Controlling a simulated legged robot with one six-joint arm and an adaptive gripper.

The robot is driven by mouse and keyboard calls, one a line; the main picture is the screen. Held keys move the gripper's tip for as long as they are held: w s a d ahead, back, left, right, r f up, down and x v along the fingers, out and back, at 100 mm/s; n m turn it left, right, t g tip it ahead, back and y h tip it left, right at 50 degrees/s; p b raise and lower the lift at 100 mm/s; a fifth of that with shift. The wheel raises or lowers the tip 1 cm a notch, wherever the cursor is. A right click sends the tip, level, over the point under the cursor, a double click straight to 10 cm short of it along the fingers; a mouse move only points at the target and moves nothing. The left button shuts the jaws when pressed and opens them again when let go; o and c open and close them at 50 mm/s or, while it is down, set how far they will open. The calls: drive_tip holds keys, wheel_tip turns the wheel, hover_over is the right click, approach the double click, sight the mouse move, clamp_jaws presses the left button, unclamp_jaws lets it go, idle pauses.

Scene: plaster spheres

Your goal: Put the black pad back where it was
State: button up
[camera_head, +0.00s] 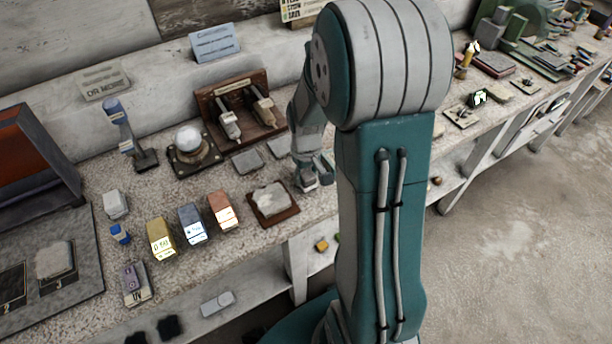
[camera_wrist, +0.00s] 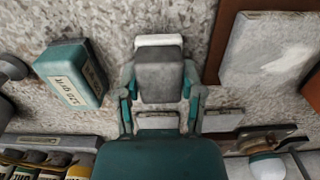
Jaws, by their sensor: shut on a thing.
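In the wrist view, my gripper (camera_wrist: 160,84) is shut on a dark grey block with a pale far edge, which I take to be the black pad (camera_wrist: 162,68). One finger is on each side of it. The speckled worktop lies below; I cannot tell whether the pad touches it. In the head view, my gripper (camera_head: 311,181) is low over the worktop, just right of a brown board (camera_head: 290,214) with a white slab on it. The pad cannot be made out there. No marked spot for the pad is clear in either view.
A teal-and-grey grit block (camera_wrist: 75,75) lies left of the pad. Yellow (camera_head: 160,238), blue (camera_head: 193,223) and orange (camera_head: 223,210) blocks stand left of the brown board. Behind are flat grey tiles (camera_head: 247,162), a wooden tool rack (camera_head: 232,93) and a pale sphere (camera_head: 188,138) on a stand.

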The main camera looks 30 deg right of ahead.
sight(306, 173)
drive_tip(key=shift+f, duration=0.45)
drive_tip(key=o, duration=1)
wheel_tip(306, 173, up, 12)
drive_tip(key=shift+s+a+r+t, duration=0.95)
drive_tip(key=shift+s+a+r, duration=0.95)
drive_tip(key=shift+s, duration=0.55)
drive_tip(key=shift+s+a+r+t, duration=0.9)
drive_tip(key=shift+s+a+r, duration=0.95)
drive_tip(key=shift+s, duration=0.65)
drive_tip(key=shift+s+a+r+t, duration=0.95)
drive_tip(key=shift+s+a+r, duration=0.95)
drive_tip(key=shift+s, duration=0.55)
